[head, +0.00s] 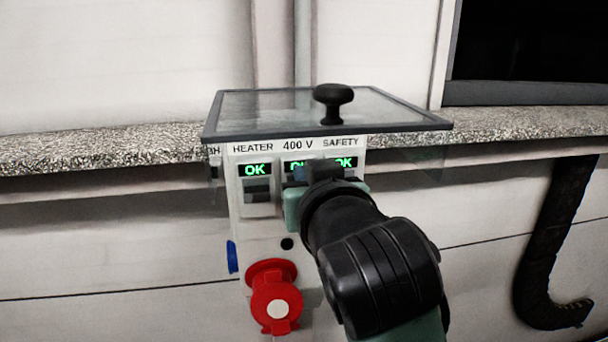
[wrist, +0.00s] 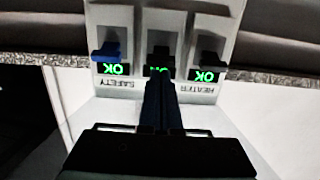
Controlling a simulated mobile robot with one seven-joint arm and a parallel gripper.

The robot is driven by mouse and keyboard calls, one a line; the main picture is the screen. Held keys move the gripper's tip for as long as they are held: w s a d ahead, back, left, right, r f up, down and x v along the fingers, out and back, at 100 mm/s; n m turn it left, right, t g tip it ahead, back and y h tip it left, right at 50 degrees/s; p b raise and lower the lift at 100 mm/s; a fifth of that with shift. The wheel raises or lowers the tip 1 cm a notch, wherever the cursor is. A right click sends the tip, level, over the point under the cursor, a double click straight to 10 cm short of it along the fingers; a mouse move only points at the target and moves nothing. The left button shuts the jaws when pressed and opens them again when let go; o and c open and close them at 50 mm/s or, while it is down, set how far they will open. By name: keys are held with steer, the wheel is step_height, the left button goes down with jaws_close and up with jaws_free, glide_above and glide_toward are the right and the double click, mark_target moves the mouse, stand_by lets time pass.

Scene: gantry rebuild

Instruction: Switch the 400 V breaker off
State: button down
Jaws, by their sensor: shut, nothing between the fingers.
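The breaker box (head: 237,205) hangs below the ledge, with columns labelled HEATER, 400 V and SAFETY. My gripper (head: 318,172) is in front of the 400 V column and hides its switch in the head view. In the wrist view, which is upside down, my gripper (wrist: 158,84) is shut and empty, its fingertips at the dark 400 V breaker (wrist: 160,54). I cannot tell whether they touch it. The 400 V display (head: 294,167) shows green, partly covered. The clear lid (head: 260,108) with its black knob (head: 333,100) stands raised, roughly level, above the breakers.
The heater breaker (wrist: 209,58) has a dark lever and the safety breaker (wrist: 106,52) a blue one; both displays read OK. A red socket (head: 275,300) and a blue part (head: 232,257) sit lower on the box. A speckled ledge (head: 90,145) runs behind.

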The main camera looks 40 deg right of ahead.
steer(key=shift+f+b, duration=0.2)
steer(key=shift+b, duration=0.5)
steer(key=shift+s+a+f+t+h+b, duration=0.2)
steer(key=shift+t+b, duration=0.3)
steer(key=shift+b, duration=0.75)
steer(key=shift+s+f+t+h+b, duration=0.1)
steer(key=shift+f+t+h+b, duration=0.3)
steer(key=shift+b, duration=0.8)
steer(key=s+a+f+t+h+b, duration=0.3)
steer(key=s+f+b, duration=0.6)
steer(key=b, duration=1)
steer(key=a+t, duration=0.2)
steer(key=a, duration=0.1)
steer(key=shift+s+f, duration=0.3)
steer(key=shift+f, duration=0.1)
steer(key=shift+t, duration=0.3)
